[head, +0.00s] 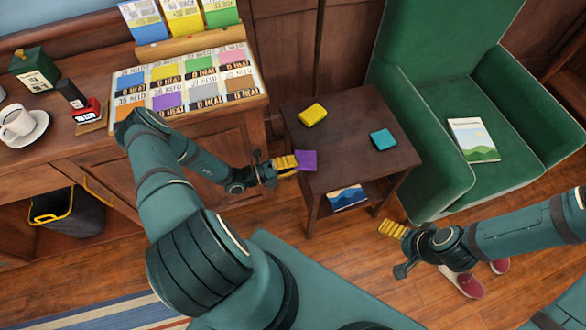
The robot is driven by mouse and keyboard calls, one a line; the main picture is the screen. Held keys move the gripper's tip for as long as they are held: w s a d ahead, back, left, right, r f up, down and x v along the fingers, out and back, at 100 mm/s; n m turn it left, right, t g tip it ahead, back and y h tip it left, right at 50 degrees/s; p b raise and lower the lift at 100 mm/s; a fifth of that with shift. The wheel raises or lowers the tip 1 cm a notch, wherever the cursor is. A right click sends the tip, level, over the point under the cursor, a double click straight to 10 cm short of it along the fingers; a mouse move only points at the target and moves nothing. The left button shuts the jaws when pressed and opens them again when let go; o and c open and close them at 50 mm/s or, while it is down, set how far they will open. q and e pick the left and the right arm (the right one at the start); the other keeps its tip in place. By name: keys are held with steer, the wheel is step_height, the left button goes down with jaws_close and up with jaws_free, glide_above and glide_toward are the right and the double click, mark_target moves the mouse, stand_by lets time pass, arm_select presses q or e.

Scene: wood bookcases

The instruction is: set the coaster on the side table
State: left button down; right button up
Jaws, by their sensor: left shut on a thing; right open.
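A flat purple square coaster (306,160) is in the yellow fingers of my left gripper (291,165), which is shut on it. In the head view the coaster overlaps the left edge of the dark wood side table (345,150); I cannot tell whether it touches the top. A yellow square block (313,115) lies on the table's back left, and a teal square block (383,139) lies toward its right side. My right gripper (388,229) is open and empty, to the right of the table's front and apart from it.
A green armchair (480,110) with a booklet (473,140) stands right of the table. A wooden counter (190,130) with colored cards and a cup (17,120) is at left. A picture book (347,197) lies on the table's lower shelf. The table's front middle is clear.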

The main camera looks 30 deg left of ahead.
arm_select(q)
steer(key=shift+f+b, duration=0.3)
steer(key=shift+f, duration=0.95)
steer(key=c, duration=1.1)
jaws_free()
steer(key=shift+f, duration=0.15)
steer(key=shift+c, duration=0.2)
